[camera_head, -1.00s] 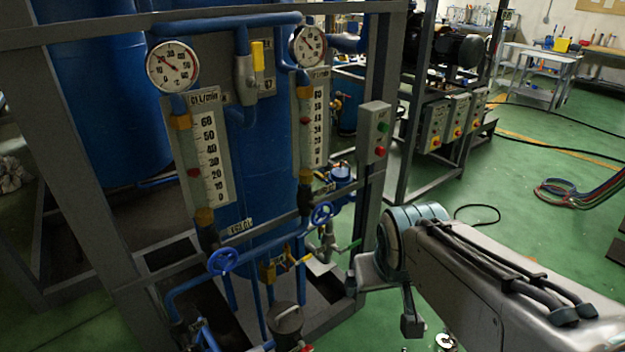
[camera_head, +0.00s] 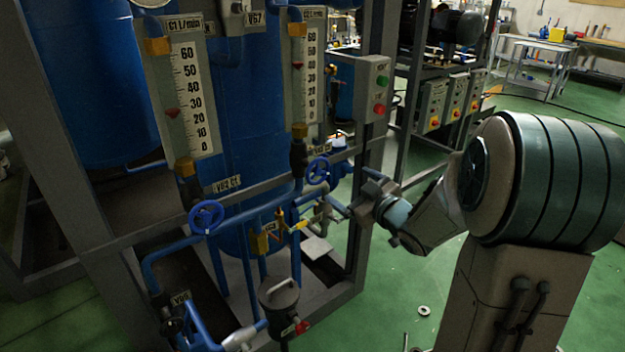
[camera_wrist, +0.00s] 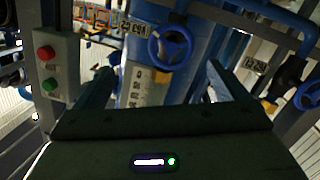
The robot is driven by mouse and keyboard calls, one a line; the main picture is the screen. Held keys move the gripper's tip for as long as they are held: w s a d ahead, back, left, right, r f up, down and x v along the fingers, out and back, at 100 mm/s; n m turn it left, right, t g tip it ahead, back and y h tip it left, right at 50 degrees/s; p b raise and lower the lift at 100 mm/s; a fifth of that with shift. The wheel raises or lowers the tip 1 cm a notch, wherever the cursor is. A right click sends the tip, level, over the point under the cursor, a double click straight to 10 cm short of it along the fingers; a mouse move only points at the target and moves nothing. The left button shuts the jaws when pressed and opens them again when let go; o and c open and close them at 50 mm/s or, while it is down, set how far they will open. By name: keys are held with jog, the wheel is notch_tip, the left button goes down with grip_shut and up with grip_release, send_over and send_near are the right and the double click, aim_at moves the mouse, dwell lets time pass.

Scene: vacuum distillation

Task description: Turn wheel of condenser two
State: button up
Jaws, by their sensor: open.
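The blue handwheel (camera_head: 318,170) of condenser two sits on the pipework below the right flow gauge, near a small label with C2. It also shows in the wrist view (camera_wrist: 170,47), ahead of and between my two fingers. My gripper (camera_head: 350,190) is just right of this wheel in the head view. In the wrist view my gripper (camera_wrist: 158,72) is open and empty, its fingers spread wider than the wheel. I see no contact with the wheel. A second blue handwheel (camera_head: 206,216), under the left gauge, shows at the right edge of the wrist view (camera_wrist: 308,93).
A control box (camera_head: 374,88) with green and red buttons hangs on the frame post close to my gripper. Grey frame bars, blue pipes and a yellow-handled valve (camera_head: 298,226) crowd the wheels. A grey lidded pot (camera_head: 280,300) stands low in front. Green floor is open at right.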

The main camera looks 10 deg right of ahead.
aim_at(320, 172)
jog(key=w+a, duration=0.2)
jog(key=w, duration=0.2)
jog(key=w+a+y, duration=0.1)
jog(key=w+a, duration=0.2)
jog(key=w+a+f+n+y, duration=0.1)
jog(key=w+a, duration=0.1)
jog(key=w, duration=0.2)
jog(key=shift+w+a, duration=0.3)
jog(key=shift+w, duration=0.05)
jog(key=c, duration=1)
